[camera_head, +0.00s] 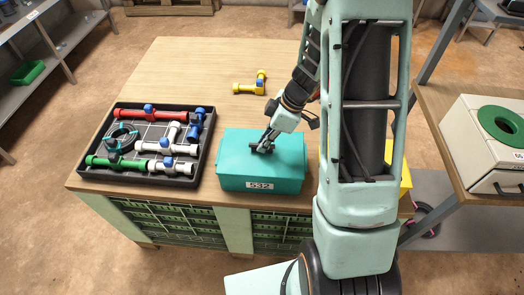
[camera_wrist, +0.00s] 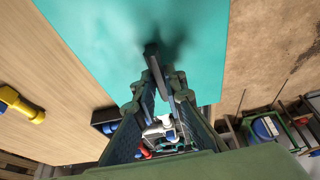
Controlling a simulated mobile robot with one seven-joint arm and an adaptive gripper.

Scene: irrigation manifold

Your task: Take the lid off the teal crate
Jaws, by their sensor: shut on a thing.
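The teal crate (camera_head: 236,184) stands at the front of the wooden table, with a white label reading 532 on its front. Its flat teal lid (camera_head: 235,152) covers the top; I see no clear gap between lid and crate. A dark bar handle (camera_head: 254,148) stands on the middle of the lid. My gripper (camera_head: 267,140) comes down from the upper right and is shut on this handle. In the wrist view the lid (camera_wrist: 105,35) fills the upper middle, and the dark handle (camera_wrist: 153,60) runs between my gripper's fingers (camera_wrist: 160,88).
A black tray (camera_head: 88,174) with red, green, white and blue pipe fittings stands left of the crate. A yellow fitting (camera_head: 250,86) lies behind it. A yellow object (camera_head: 405,178) shows partly behind my arm. The table's back left is clear.

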